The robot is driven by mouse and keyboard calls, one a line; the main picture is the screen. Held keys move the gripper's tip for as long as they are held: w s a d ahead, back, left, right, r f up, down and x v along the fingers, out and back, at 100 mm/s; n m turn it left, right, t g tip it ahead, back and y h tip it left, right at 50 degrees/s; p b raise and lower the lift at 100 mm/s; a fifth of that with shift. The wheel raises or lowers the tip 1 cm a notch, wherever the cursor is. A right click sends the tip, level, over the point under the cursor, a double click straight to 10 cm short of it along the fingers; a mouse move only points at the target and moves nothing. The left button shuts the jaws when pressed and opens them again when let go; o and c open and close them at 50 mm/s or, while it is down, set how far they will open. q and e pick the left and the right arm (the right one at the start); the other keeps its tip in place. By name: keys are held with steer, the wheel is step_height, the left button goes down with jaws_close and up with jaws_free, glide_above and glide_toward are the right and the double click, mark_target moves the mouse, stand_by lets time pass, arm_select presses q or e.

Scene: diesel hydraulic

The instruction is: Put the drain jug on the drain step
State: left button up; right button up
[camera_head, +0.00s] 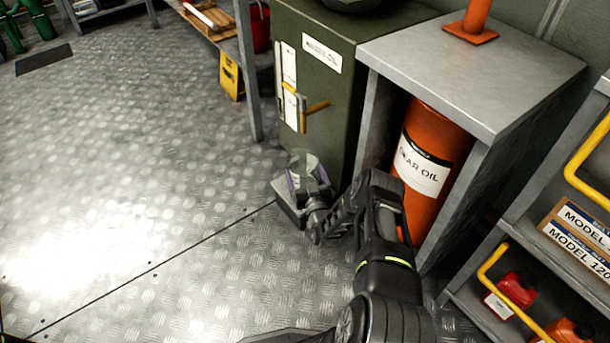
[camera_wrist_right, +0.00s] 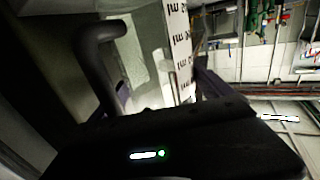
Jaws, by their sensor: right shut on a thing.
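The drain jug (camera_head: 303,160) is a clear, pale vessel low in front of the green waste oil tank (camera_head: 340,110). In the right wrist view the jug (camera_wrist_right: 181,50) shows a white strip with dark scale marks between the purple-edged fingers. My right gripper (camera_head: 305,180) is shut on the jug, and my wrist hides much of it. A small grey block (camera_head: 287,205), seemingly the drain step, shows just below and beside the gripper at the tank's foot. I cannot tell whether the jug touches it. A yellow-handled valve (camera_head: 312,107) sits above on the tank front. My left gripper is out of view.
A grey stand (camera_head: 470,65) with an orange gear oil drum (camera_head: 432,165) below it is close to my right arm. A shelf with red containers (camera_head: 510,293) stands at the right. A yellow sign (camera_head: 231,77) is left of the tank. The metal floor (camera_head: 120,170) at left is clear.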

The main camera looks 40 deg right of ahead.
steer(key=shift+f, duration=0.1)
steer(key=o, duration=1.2)
steer(key=shift+s+r, duration=0.1)
steer(key=shift+r, duration=0.15)
steer(key=p+v, duration=0.5)
steer(key=v, duration=0.6)
steer(key=shift+s+a+p, duration=0.25)
steer(key=shift+s+p, duration=0.1)
steer(key=shift+f, duration=0.1)
